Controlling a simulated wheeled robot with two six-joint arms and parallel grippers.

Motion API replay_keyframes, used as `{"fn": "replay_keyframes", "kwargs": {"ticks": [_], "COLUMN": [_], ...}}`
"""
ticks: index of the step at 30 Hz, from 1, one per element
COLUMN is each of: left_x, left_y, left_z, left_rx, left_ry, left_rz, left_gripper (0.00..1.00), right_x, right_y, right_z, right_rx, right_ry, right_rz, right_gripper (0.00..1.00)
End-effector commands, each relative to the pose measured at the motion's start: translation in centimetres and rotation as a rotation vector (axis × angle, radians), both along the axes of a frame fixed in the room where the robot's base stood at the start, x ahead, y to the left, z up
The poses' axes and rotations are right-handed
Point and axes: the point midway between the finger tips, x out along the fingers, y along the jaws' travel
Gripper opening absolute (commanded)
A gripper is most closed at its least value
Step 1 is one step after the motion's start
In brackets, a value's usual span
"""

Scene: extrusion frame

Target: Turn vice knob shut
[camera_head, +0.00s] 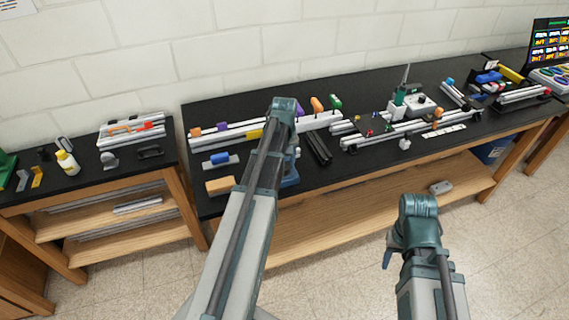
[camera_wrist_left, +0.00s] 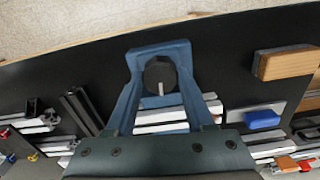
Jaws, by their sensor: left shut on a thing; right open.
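My left gripper (camera_wrist_left: 161,58) reaches down over the near edge of the long black bench, its blue fingers on both sides of a dark round knob (camera_wrist_left: 158,76) with a pale line on it. The fingers are shut on this knob. In the head view my left arm hides the knob, and only blue parts show beside the wrist. I cannot tell the vice body apart from the blue fingers. My right gripper (camera_head: 389,255) is open and empty, in front of the bench and apart from it.
A wooden block (camera_head: 220,186) and a blue-topped piece (camera_head: 216,160) lie left of my left arm. Dark rails (camera_head: 319,147) lie to its right. Aluminium extrusions (camera_head: 400,131) and a green machine (camera_head: 408,100) stand further right. The floor before the bench is clear.

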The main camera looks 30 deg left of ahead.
Motion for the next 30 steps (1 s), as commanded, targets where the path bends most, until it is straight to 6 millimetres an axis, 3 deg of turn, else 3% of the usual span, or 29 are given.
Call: {"fn": "replay_keyframes", "kwargs": {"ticks": [30], "left_x": [0.00], "left_y": [0.00], "left_z": [0.00], "left_rx": [0.000], "left_ry": [0.000], "left_rz": [-0.965], "left_gripper": [0.00], "right_x": [0.00], "right_y": [0.00], "right_z": [0.00], "right_rx": [0.000], "right_ry": [0.000], "right_rz": [0.000], "right_gripper": [0.50]}}
